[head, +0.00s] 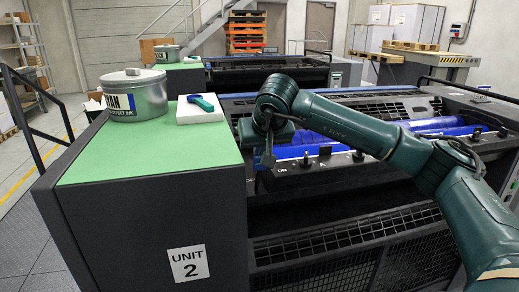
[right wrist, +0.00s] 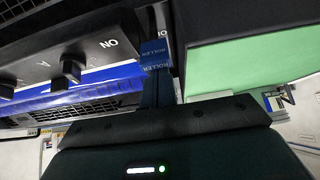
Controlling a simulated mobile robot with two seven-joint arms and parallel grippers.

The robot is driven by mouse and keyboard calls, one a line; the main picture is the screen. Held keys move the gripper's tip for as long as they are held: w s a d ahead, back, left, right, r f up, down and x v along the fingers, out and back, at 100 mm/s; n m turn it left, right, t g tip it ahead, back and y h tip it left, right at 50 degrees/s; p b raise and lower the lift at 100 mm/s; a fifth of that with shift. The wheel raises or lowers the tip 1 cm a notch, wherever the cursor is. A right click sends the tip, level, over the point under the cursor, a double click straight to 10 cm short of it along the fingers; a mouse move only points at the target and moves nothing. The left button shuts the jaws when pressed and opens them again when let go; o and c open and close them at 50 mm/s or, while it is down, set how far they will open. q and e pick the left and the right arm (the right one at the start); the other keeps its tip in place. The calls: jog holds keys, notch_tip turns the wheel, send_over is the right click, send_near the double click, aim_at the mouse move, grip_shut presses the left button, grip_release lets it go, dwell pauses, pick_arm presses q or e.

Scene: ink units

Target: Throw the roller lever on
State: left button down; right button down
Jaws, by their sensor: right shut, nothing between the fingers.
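My right gripper (head: 267,158) is shut and empty, pointing down at the left end of the panel of the near ink unit, beside the printed "ON". In the right wrist view a blue piece marked ROLLER (right wrist: 154,50) shows beyond my gripper's housing, close to the "ON" print. A second blue surface with the same word lies just below it, nearer the housing. I cannot tell whether the gripper touches the lever. In the head view the lever is hidden or too small to make out behind my gripper. My left gripper is not in view.
Dark knobs (head: 306,160) stand along the panel (head: 340,172), right of my gripper. Blue rollers (head: 432,124) lie behind it. The green top (head: 90,165) of the UNIT 2 cabinet holds an ink tin (head: 136,100) and a teal-handled tool (head: 203,102) on a white pad (head: 199,115).

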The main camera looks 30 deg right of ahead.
jog(key=shift+s+a+f, duration=0.15)
jog(key=shift+s+f, duration=0.1)
jog(key=shift+f, duration=0.1)
jog(key=v, duration=1.3)
jog(key=shift+w+d+r, duration=0.2)
jog(key=shift+r, duration=0.2)
